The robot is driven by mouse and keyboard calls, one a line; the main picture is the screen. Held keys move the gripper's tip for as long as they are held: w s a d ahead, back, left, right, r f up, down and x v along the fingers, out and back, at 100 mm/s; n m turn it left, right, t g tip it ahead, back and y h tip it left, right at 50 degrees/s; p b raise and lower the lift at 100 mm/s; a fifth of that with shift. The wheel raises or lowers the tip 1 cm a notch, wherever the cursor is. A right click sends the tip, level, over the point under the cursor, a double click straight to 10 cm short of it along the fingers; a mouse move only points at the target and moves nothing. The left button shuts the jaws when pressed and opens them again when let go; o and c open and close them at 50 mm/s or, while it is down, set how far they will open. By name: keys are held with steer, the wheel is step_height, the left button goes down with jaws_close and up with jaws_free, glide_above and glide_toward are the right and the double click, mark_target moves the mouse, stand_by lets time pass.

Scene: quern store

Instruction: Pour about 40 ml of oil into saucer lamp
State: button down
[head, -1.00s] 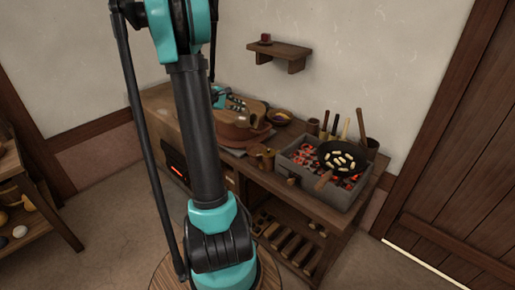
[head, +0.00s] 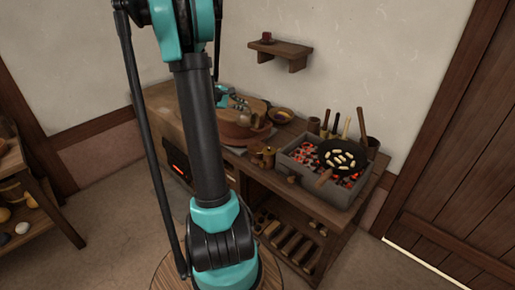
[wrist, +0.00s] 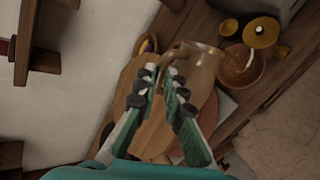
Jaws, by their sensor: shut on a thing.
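My gripper (wrist: 160,78) is shut on the handle of a brown clay jug (wrist: 203,68) in the wrist view. In the head view my gripper (head: 240,104) is small and partly hidden by my arm. I cannot tell whether this is the saucer lamp. The jug's contents are not visible.
A brown bowl (wrist: 240,66), a yellow round piece (wrist: 261,32) and a small cup (wrist: 228,27) stand near the bench front. A brazier (head: 310,182) with glowing coals bears a black pan (head: 342,156) to the right. A wall shelf (head: 280,52) hangs above.

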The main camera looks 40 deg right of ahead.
steer(key=shift+s+p, duration=0.25)
steer(key=shift+p, duration=0.05)
stand_by(0.5)
